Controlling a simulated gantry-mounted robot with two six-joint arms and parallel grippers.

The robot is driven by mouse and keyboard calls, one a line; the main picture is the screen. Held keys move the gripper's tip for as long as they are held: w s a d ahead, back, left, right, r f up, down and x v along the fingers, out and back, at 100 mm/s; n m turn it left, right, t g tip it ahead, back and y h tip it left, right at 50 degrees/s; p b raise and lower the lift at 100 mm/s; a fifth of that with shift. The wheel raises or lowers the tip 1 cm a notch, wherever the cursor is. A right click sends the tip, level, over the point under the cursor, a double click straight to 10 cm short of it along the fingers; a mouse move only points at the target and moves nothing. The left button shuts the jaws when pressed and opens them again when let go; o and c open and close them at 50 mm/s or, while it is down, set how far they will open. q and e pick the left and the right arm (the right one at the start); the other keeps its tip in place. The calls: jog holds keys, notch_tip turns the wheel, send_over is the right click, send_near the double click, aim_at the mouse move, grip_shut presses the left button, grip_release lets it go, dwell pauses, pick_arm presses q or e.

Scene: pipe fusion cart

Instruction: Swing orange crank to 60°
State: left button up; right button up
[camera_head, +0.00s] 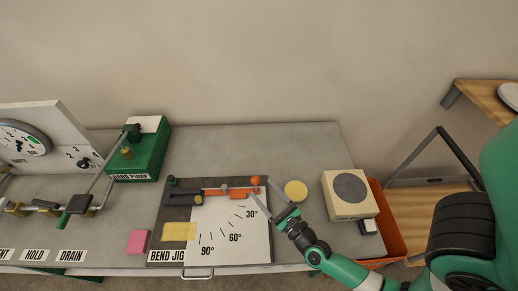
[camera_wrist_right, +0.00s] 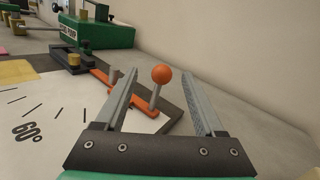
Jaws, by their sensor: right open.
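The orange crank (camera_head: 228,191) lies on the bend jig board (camera_head: 240,232), pointing right along the board's back edge, above the 30° mark. Its round orange knob (camera_head: 255,181) stands at the right end; the knob (camera_wrist_right: 162,74) also shows in the right wrist view, on an upright post. My right gripper (camera_head: 272,185) is open at the knob end of the crank. In the right wrist view the knob and post appear between the two fingers of the gripper (camera_wrist_right: 165,92), with gaps on both sides; contact is not visible. My left gripper is not in view.
A green hand pump (camera_head: 140,160) stands back left. A pink block (camera_head: 138,241), a yellow disc (camera_head: 296,190) and a beige box (camera_head: 349,194) flank the jig. A yellow note (camera_head: 179,231) lies on the board. The table behind the jig is clear.

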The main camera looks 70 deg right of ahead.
jog(key=shift+s+a+f+g, duration=0.2)
jog(key=shift+s+f, duration=0.1)
jog(key=shift+s, duration=0.3)
jog(key=shift+s+a+f+g, duration=0.1)
jog(key=shift+s+f+g, duration=0.15)
jog(key=shift+s, duration=0.35)
jog(key=shift+s+a, duration=0.2)
jog(key=shift+a, duration=0.15)
jog(key=x, duration=1.2)
jog(key=shift+d+r, duration=0.1)
jog(key=shift+d, duration=0.05)
grip_shut()
